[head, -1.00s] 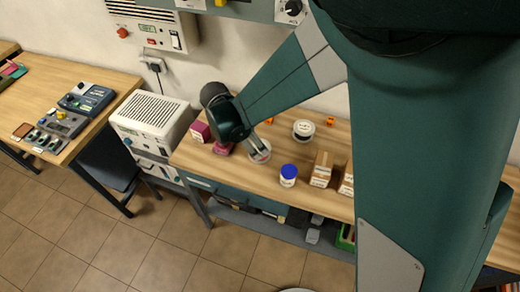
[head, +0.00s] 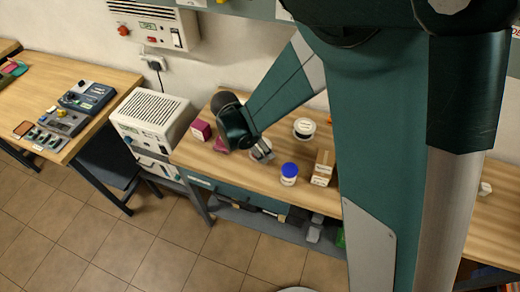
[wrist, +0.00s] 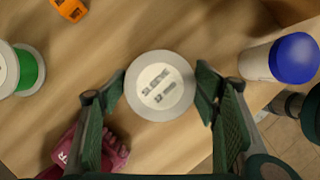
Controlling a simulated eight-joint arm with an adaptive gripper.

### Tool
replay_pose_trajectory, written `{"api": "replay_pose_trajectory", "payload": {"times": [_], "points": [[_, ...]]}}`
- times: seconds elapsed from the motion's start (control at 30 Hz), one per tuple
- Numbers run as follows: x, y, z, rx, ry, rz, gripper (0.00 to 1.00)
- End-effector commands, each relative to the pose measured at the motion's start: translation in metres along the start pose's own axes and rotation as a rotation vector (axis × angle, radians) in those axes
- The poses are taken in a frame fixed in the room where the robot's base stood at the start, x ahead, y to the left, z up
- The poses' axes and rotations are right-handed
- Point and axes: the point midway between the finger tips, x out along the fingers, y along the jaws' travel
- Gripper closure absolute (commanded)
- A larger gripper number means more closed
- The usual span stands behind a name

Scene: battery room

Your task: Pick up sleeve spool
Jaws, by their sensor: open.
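The sleeve spool (wrist: 160,86) is a pale grey disc with a white label reading "SLEEVE". It sits on the wooden bench, in the middle of the wrist view. In the head view the spool (head: 262,152) is partly hidden by my gripper (head: 256,148). In the wrist view my gripper (wrist: 162,112) is open, with one finger on the left and one on the right of the spool. The spool lies between and slightly beyond the fingertips. I cannot tell whether either finger touches it.
A blue-capped white jar (wrist: 256,60) stands close on the right. A spool with green winding (wrist: 22,70) is at left. An orange block (wrist: 69,12) lies beyond. A magenta item (wrist: 112,150) lies by the left finger. A cardboard box (head: 322,168) stands on the bench.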

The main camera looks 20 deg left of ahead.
Motion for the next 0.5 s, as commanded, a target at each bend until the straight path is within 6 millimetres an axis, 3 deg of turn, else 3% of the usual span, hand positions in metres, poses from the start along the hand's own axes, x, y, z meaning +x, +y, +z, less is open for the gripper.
{"api": "replay_pose_trajectory", "payload": {"times": [0.2,0.37,0.5], "points": [[-0.0001,0.0000,-0.0001,0.000,0.000,0.000,0.40],[-0.0001,-0.0001,-0.0001,0.000,0.000,0.000,0.60],[-0.0002,-0.0001,0.0000,0.000,0.000,0.000,0.61]]}}
